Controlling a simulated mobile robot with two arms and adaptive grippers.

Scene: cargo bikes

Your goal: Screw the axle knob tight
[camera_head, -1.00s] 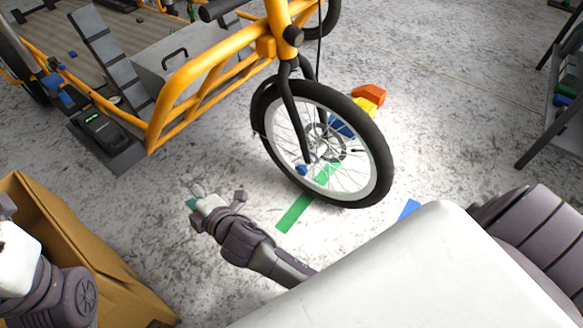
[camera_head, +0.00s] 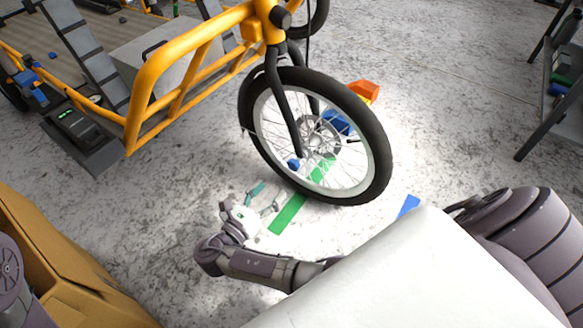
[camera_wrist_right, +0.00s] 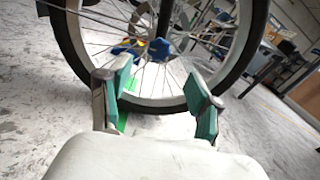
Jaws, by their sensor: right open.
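The blue axle knob (camera_head: 294,164) sits at the lower end of the black fork (camera_head: 285,115), at the side of the front wheel (camera_head: 375,150). My left gripper is out of view; only part of that arm shows.
The orange bike frame (camera_head: 195,50) rises behind my right gripper. A cardboard box (camera_head: 60,270) stands at lower left. Blue, yellow and orange blocks (camera_head: 368,89) lie behind the wheel. Green tape (camera_head: 288,213) marks the floor. A dark shelf (camera_head: 545,125) stands at right.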

